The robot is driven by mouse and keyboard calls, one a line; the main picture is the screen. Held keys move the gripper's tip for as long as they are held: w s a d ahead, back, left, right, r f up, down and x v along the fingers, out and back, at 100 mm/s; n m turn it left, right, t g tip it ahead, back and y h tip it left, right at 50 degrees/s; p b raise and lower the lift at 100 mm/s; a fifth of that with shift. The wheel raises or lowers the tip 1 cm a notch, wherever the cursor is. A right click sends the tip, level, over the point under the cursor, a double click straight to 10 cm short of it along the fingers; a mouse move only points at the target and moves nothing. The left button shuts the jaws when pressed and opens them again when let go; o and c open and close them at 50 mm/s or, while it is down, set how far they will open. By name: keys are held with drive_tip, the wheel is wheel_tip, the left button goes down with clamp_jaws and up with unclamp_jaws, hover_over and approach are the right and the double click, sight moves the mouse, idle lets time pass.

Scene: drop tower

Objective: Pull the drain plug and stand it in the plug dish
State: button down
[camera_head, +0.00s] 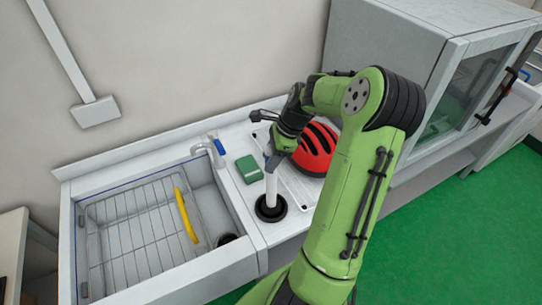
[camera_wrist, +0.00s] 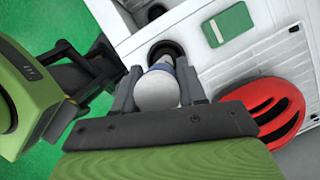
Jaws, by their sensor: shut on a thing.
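The drain plug is a tall white tube (camera_head: 271,188) with a blue band near its top. My gripper (camera_head: 275,155) is shut on its upper end. In the wrist view the plug's round white top (camera_wrist: 158,92) sits between the two fingers (camera_wrist: 158,90). The plug is upright, and its lower end is at the black round plug dish (camera_head: 270,213) on the drainboard. The dish also shows beyond the plug in the wrist view (camera_wrist: 166,46). I cannot tell whether the plug's foot touches the dish or hangs just above it.
The sink basin (camera_head: 66,240) at left holds a wire rack (camera_head: 125,225) with a yellow bar (camera_head: 186,214). A dark round part (camera_head: 227,239) is at the basin's right. A tap (camera_head: 205,150), green block (camera_head: 249,169) and red helmet (camera_head: 314,155) are nearby. A cabinet (camera_head: 385,55) stands right.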

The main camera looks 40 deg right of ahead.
drive_tip(key=shift+f, duration=0.35)
drive_tip(key=c, duration=0.9)
unclamp_jaws()
drive_tip(key=p+v, duration=0.5)
drive_tip(key=v, duration=0.6)
drive_tip(key=shift+s, duration=0.1)
drive_tip(key=shift+a, duration=0.1)
